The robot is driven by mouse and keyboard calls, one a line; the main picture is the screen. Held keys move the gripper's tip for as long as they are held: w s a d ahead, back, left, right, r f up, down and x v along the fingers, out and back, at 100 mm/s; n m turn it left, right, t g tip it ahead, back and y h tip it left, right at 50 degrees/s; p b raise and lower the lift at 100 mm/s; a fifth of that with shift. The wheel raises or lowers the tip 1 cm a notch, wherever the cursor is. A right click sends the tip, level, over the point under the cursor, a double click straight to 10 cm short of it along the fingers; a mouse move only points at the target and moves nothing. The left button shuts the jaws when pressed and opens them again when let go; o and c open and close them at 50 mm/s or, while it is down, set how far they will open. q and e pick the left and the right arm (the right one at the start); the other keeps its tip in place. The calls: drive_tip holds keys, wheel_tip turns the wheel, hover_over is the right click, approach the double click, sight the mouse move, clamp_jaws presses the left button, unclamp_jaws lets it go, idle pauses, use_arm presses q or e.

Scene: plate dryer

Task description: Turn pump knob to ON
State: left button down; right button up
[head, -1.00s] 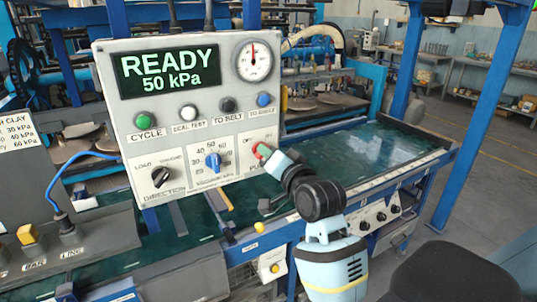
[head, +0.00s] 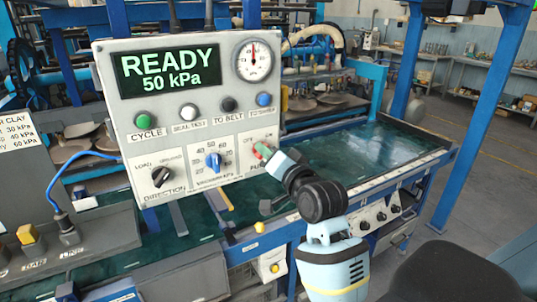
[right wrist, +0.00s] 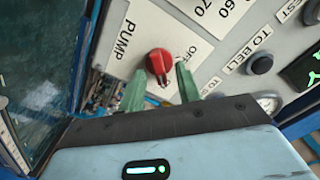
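The red pump knob (right wrist: 159,62) is on the grey control panel, beside the labels PUMP and OFF in the right wrist view. In the head view the knob (head: 259,153) is mostly hidden by my right gripper (head: 265,152). In the right wrist view the green fingers of my right gripper (right wrist: 160,76) stand apart, one on each side of the knob. A narrow gap shows beside the left finger; whether the right one touches is unclear. My left gripper is not in view.
The panel (head: 220,112) reads READY 50 kPa and has several buttons (head: 189,111) above the knobs. The blue vacuum knob (head: 213,161) and black direction knob (head: 160,176) are left of the pump knob.

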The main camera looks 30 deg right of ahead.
drive_tip(key=s, duration=0.7)
drive_tip(key=shift+s+a, duration=0.25)
drive_tip(key=shift+a, duration=0.05)
drive_tip(key=s+a+f+n+g, duration=0.2)
drive_tip(key=f, duration=0.7)
drive_tip(key=s+a+f+n+g+y, duration=0.1)
drive_tip(key=a+f+n, duration=0.1)
drive_tip(key=f, duration=0.7)
drive_tip(key=s+a+f+n+g, duration=0.2)
drive_tip(key=f+n, duration=0.1)
drive_tip(key=f, duration=0.6)
drive_tip(key=s+a+f+n+g+y, duration=0.1)
drive_tip(key=s+a+f+n, duration=0.1)
drive_tip(key=s+f, duration=0.7)
drive_tip(key=s+a+f+n+g+y, duration=0.1)
drive_tip(key=s+a+f+n+g, duration=0.1)
drive_tip(key=s+f, duration=0.6)
drive_tip(key=s+a+n, duration=0.1)
drive_tip(key=a, duration=0.1)
drive_tip(key=shift+a+f+g, duration=0.3)
drive_tip(key=shift+f, duration=0.05)
